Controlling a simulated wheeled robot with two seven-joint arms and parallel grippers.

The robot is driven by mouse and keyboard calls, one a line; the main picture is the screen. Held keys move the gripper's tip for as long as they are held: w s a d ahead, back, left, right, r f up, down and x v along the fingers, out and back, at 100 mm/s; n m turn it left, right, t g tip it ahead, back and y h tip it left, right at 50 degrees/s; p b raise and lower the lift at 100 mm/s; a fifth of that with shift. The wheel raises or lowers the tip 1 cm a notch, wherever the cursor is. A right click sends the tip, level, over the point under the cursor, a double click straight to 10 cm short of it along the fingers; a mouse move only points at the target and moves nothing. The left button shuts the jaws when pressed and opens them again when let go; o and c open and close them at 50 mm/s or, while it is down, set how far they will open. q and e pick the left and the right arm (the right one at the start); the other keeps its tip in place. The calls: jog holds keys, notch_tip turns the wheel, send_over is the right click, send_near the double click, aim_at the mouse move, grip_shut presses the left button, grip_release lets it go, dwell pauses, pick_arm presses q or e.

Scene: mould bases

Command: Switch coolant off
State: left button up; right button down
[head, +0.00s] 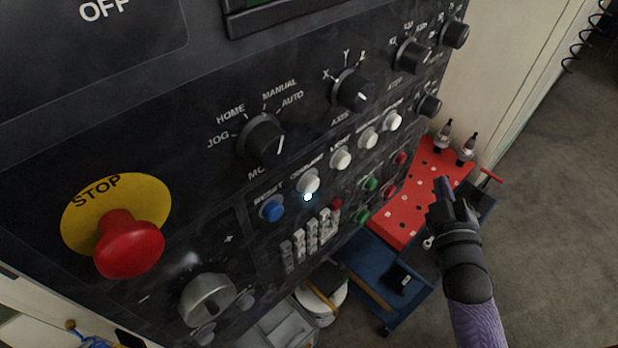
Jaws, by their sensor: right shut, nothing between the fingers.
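A dark machine control panel (190,130) fills the left and middle of the head view. A white round button (308,182) sits under a small label that looks like COOLANT. A small bright cyan-white light (308,197) shows at its lower edge. A blue button (271,208) labelled RESET is to its left. My right gripper (443,187) is shut and empty, with its fingers pointing up in the picture. It is to the right of the panel, apart from the buttons. My left gripper is not in view.
A red STOP knob (129,249) on a yellow disc, a mode dial (262,137) and several white, green and red buttons share the panel. A blue cart (377,262) with a red perforated top (411,205) stands below right. Grey floor (560,180) is clear at the right.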

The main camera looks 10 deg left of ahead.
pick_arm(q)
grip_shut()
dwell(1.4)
